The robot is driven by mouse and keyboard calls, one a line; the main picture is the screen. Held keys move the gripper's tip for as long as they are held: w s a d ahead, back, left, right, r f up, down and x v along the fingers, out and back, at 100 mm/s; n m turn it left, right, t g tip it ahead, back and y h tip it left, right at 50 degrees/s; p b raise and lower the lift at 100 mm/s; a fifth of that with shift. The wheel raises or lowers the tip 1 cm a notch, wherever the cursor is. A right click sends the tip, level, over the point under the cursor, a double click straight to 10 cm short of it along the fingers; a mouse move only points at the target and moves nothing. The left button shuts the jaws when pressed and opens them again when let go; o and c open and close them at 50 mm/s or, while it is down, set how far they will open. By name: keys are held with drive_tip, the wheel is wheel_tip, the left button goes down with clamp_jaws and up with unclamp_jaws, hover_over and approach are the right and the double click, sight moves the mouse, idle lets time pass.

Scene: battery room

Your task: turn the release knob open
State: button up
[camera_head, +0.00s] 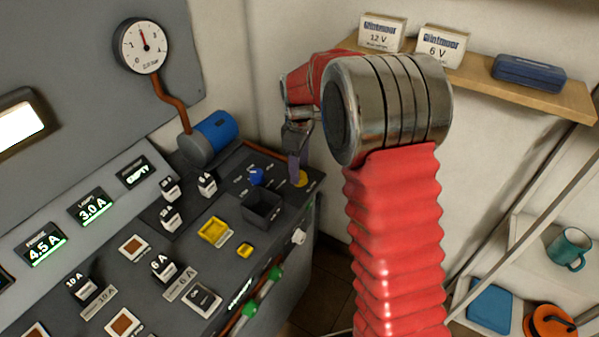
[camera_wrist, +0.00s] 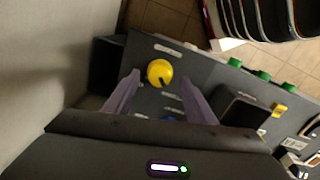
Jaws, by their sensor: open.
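A round yellow knob (camera_head: 300,179) with a dark mark sits at the far right corner of the grey console. In the wrist view the yellow knob (camera_wrist: 159,72) shows between the tips of my two purple fingers, with a gap on each side. My gripper (camera_head: 296,172) is open and points down over that corner; its finger partly covers the knob in the head view. A blue knob (camera_head: 257,176) stands to the left of it, mostly hidden in the wrist view. The labels beside the knobs are too small to read, so I cannot tell which is named release.
A dark open box (camera_head: 262,207) stands close in front of the knobs. A blue cylinder (camera_head: 215,131) with a copper pipe and gauge (camera_head: 140,46) is behind left. Black switches and yellow parts cover the console. A wall shelf (camera_head: 480,80) holds boxes.

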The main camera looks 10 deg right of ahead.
drive_tip(key=shift+f, duration=1.25)
drive_tip(key=shift+c, duration=0.4)
drive_tip(key=c, duration=1)
drive_tip(key=shift+o, duration=0.2)
drive_tip(key=shift+w, duration=0.1)
